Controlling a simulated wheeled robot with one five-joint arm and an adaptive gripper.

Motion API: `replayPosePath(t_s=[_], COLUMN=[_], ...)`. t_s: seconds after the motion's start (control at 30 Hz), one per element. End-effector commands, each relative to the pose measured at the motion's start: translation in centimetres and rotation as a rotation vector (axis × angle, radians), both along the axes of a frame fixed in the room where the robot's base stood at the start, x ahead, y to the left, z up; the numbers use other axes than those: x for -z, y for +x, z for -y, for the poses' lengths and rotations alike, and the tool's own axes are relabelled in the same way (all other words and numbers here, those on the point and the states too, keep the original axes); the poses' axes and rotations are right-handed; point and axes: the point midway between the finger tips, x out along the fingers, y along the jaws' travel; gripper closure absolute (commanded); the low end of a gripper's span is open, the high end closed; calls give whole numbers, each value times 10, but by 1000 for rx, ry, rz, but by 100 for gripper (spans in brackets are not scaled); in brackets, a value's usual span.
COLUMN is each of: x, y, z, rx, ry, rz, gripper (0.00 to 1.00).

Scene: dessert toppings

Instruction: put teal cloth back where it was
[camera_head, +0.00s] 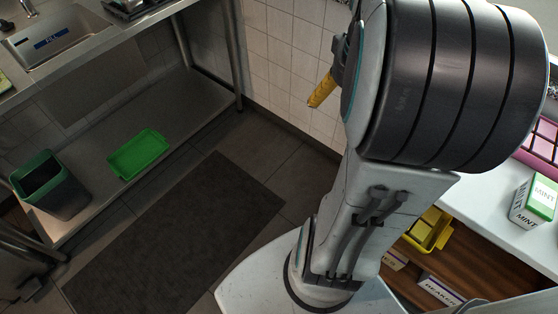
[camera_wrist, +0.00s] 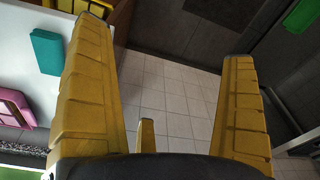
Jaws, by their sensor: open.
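A flat teal block-like thing (camera_wrist: 47,52), which looks like the folded teal cloth, lies on the white counter at the upper left of the wrist view. I cannot make it out in the head view, where my arm covers part of the counter. My gripper (camera_wrist: 164,42) is open, its yellow fingers wide apart with only tiled wall or floor between them. The teal thing is outside the fingers, to their left. In the head view one yellow finger (camera_head: 322,91) shows left of my arm, before the tiled wall.
A MINT box (camera_head: 536,201) and a pink tray (camera_head: 541,147) stand on the right counter. A yellow bin (camera_head: 428,231) sits on the wooden shelf below. A steel table's lower shelf holds a green tray (camera_head: 138,154) and a dark bin (camera_head: 50,186). A dark mat (camera_head: 170,235) covers open floor.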

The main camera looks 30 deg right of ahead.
Motion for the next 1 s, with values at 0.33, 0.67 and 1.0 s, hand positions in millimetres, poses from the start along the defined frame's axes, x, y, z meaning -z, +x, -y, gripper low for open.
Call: replayPosePath(t_s=[0.33, 0.67, 1.0], x=[8, 20, 22], y=[-4, -28, -31], z=[-141, -188, -192], rx=[-437, -631, -652], ry=[-37, -37, -36], rz=[91, 141, 146], gripper=[0, 0, 0])
